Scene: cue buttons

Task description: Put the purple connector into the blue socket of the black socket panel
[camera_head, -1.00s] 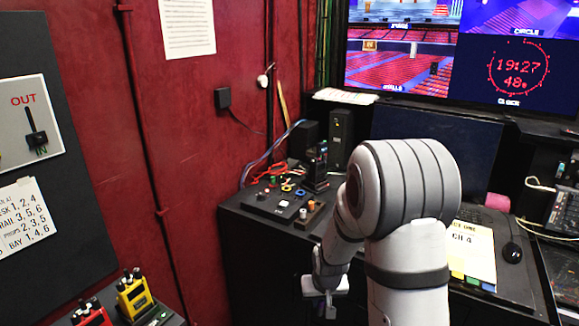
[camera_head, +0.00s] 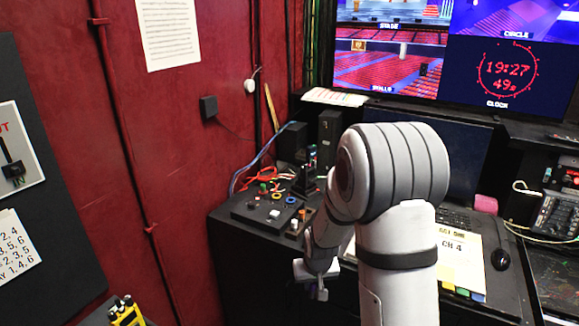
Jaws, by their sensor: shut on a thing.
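The black socket panel (camera_head: 246,214) lies on the desk beside the red wall, left of my arm. The blue socket (camera_head: 291,200) shows as a small blue ring near its back right, with a yellow ring (camera_head: 275,188) and a green part (camera_head: 263,187) close by. My gripper (camera_head: 318,284) hangs in front of the desk, below and to the right of the panel and apart from it. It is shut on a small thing. A purple-grey patch shows at its left side, but the purple connector is too small to make out clearly.
Red cables (camera_head: 262,174) and dark boxes (camera_head: 330,138) stand behind the panel. A paper (camera_head: 461,258), a mouse (camera_head: 501,260) and a keyboard (camera_head: 455,218) lie to the right of my arm. A yellow device (camera_head: 126,314) shows at bottom left.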

